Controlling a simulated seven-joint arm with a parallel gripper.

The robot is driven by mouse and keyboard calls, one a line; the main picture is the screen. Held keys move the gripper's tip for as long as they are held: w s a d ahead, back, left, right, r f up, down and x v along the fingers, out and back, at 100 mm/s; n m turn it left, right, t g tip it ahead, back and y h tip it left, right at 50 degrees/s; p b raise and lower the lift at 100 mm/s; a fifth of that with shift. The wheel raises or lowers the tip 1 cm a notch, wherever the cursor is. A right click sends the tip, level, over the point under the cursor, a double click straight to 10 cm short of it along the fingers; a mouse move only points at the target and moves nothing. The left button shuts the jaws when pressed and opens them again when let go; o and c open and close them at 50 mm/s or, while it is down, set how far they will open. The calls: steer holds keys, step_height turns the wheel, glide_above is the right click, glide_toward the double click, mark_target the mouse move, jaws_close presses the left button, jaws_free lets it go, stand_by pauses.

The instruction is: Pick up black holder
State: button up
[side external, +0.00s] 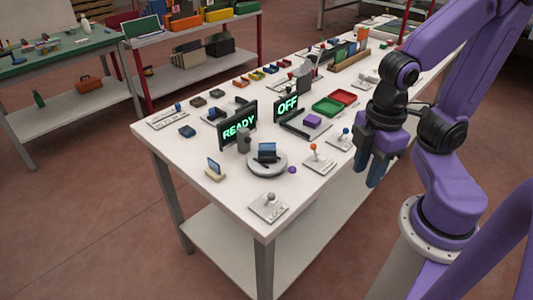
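My gripper (370,178) points down beside the right edge of the white table. Its two blue-grey fingers look apart, with nothing seen between them. No part is plainly marked as the black holder. A small dark stand with a blue face (267,152) sits on a round grey disc (281,165) near the table's front; it may be the holder. My gripper is well to the right of it and apart from it. A similar blue-faced piece (214,167) stands on a beige base further left.
Lit READY (239,127) and OFF (288,105) signs stand behind the disc. A grey post (243,141), lever plates (318,158) and a purple block (312,121) crowd this end. Green (327,107) and red (344,97) trays lie further back.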

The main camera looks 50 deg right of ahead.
steer(key=m+t+y, duration=0.4)
steer(key=t+y, duration=0.5)
glide_toward(261, 153)
steer(key=x, duration=0.3)
steer(key=r+x, duration=0.1)
steer(key=x, duration=0.5)
steer(key=shift+w+a+r, duration=0.25)
steer(key=shift+w+r, duration=0.05)
steer(key=shift+w, duration=0.1)
jaws_close()
